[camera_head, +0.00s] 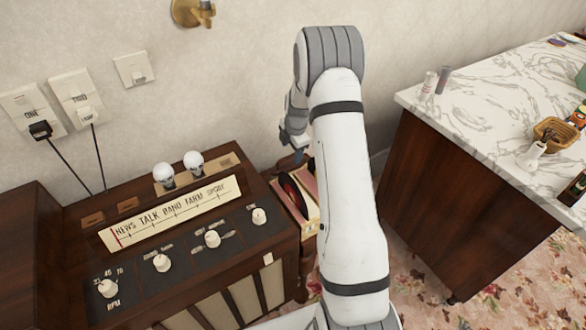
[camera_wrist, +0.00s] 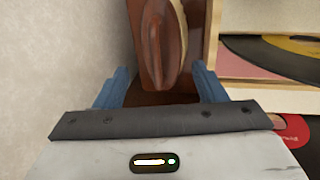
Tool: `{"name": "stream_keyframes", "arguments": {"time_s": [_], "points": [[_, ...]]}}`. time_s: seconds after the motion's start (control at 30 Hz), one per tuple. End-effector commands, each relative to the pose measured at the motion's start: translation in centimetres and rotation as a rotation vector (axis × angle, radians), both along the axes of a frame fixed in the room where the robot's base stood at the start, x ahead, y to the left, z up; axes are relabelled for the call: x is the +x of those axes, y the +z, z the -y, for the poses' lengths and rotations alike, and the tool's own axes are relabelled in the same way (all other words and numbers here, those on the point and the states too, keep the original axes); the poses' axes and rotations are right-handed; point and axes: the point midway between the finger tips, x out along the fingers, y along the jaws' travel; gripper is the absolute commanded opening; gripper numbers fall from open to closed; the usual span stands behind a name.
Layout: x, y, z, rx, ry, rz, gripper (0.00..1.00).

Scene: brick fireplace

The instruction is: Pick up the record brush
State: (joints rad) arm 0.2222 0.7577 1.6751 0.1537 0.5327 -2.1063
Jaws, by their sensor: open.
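A reddish-brown wooden piece with a rounded oval face, which looks like the record brush (camera_wrist: 158,45), shows at the top middle of the wrist view. It lies ahead of and between the two blue fingers of my gripper (camera_wrist: 160,84). The fingers are spread wide, with visible gaps on both sides of the brush and no contact that I can see. I cannot make out the brush for sure there.
A light wooden box of records (camera_wrist: 210,32) stands close to the right of the brush, with a record (camera_wrist: 275,55) in it. The wall (camera_wrist: 60,50) is close on the left. A wooden radio (camera_head: 170,235) and a marble-topped counter (camera_head: 480,110) flank my arm.

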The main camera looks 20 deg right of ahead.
Motion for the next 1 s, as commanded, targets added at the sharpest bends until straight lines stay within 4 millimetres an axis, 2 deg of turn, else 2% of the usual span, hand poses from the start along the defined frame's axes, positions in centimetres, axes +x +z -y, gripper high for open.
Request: {"name": "stream_keyframes", "arguments": {"time_s": [0.5,0.83,1.0], "points": [[1.1,-6.6,-0.3,0.001,0.003,-0.003,0.64],[1.3,-7.2,-0.3,0.0,0.003,-0.001,0.64],[1.3,-7.2,-0.4,0.0,0.004,-0.001,0.5]]}}
